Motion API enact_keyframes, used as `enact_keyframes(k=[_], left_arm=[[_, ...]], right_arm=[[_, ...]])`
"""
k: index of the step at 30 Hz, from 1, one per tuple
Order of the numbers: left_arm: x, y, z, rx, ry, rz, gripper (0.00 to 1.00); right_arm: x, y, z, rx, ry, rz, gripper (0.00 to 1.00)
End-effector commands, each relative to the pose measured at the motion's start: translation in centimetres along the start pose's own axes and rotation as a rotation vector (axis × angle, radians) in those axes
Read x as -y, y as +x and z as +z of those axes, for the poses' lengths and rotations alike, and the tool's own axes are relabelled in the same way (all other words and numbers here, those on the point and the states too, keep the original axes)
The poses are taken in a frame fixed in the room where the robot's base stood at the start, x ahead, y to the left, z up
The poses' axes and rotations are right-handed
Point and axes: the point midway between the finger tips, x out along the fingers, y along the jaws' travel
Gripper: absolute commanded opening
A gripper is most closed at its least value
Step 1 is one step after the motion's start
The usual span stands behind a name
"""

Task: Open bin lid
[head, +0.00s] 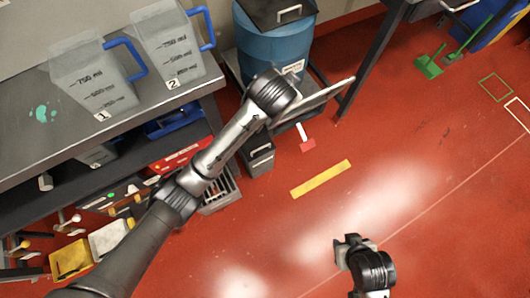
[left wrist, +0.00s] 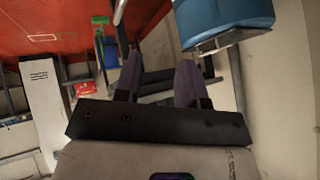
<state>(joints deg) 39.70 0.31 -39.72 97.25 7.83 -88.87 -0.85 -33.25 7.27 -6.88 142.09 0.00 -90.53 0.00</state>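A blue drum-like bin (head: 268,50) stands at the top middle of the head view. Its dark lid (head: 262,9) with a pale handle (head: 290,14) lies flat on top and looks closed. The blue bin also shows at the upper right of the left wrist view (left wrist: 222,18). My left arm's wrist is in front of and below the bin; its fingers are hidden in the head view. In the left wrist view my left gripper (left wrist: 158,76) is open with nothing between its fingers. My right gripper (head: 344,250) is low over the floor, far from the bin; its finger gap is unclear.
A grey bench (head: 25,105) with two measuring jugs (head: 95,80) (head: 168,45) stands at left. A metal trolley (head: 318,107) is under and beside the bin. A small dark box (head: 261,158) stands below.

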Motion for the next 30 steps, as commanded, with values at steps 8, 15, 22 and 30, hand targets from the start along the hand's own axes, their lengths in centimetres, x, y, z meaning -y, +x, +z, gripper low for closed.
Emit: enact_keyframes(k=[8, 15, 22, 30], left_arm=[[-5.6, 14.4, 10.2, 0.387, 0.180, 0.087, 0.37], [-5.9, 19.2, 18.5, 0.598, 0.203, 0.160, 0.37], [-6.4, 20.4, 19.6, 0.584, 0.256, 0.229, 0.37], [-7.1, 23.7, 22.0, 0.585, 0.264, 0.232, 0.37]], right_arm=[[0.3, 3.3, 1.0, 0.001, 0.005, -0.004, 0.43], [0.3, 3.1, 0.9, -0.005, 0.008, -0.006, 0.43], [0.4, 3.5, 1.0, -0.004, 0.009, -0.007, 0.43], [0.5, 6.5, 2.0, -0.002, 0.008, -0.006, 0.43]])
